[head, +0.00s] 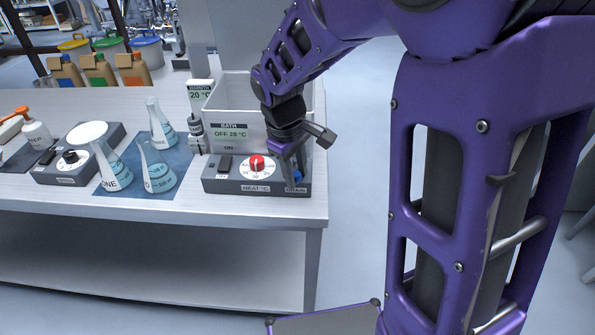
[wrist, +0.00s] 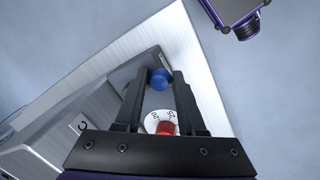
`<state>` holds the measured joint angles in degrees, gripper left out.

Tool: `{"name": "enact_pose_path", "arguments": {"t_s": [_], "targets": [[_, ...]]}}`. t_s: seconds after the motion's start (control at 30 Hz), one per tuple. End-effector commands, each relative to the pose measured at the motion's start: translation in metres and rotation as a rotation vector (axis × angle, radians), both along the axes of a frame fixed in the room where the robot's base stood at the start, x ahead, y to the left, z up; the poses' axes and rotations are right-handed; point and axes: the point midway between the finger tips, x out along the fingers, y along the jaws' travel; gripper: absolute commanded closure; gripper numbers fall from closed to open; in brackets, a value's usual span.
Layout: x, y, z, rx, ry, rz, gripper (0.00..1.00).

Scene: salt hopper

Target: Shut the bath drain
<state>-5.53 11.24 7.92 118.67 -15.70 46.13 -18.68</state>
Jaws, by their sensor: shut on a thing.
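The bath is a white open box (head: 235,98) on a grey base (head: 222,185) with a display reading "BATH OFF 28 °C". The blue drain knob (head: 298,177) sits at the right end of the base's front panel, above a label partly hidden by my gripper. In the wrist view the blue knob (wrist: 160,78) is between the tips of my two fingers. My gripper (head: 294,178) reaches down to the panel and is shut on the blue knob; it also shows in the wrist view (wrist: 161,80). Which way the knob is turned is not clear.
A red heat dial (head: 257,163) is just left of my gripper, with a dark switch (head: 225,163) beyond it. Flasks (head: 157,172) stand on a blue mat, left of the bath. The table's right edge is close to the knob; open floor lies beyond.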

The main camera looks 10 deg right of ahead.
Motion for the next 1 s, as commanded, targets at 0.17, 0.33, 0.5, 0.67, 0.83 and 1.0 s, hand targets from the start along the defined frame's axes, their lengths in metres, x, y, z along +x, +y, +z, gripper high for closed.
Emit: {"name": "enact_pose_path", "arguments": {"t_s": [0.17,0.33,0.5,0.67,0.83,1.0], "targets": [[0.004,0.004,0.003,0.006,-0.014,0.007,0.52],[0.003,0.003,0.002,0.005,-0.012,0.006,0.30],[0.002,0.002,0.002,0.004,-0.009,0.004,0.30],[0.002,0.002,0.006,0.003,-0.008,0.004,0.30],[-0.001,0.006,0.031,0.004,-0.012,0.003,0.30],[-0.006,0.012,0.072,0.004,-0.014,0.006,0.30]]}}
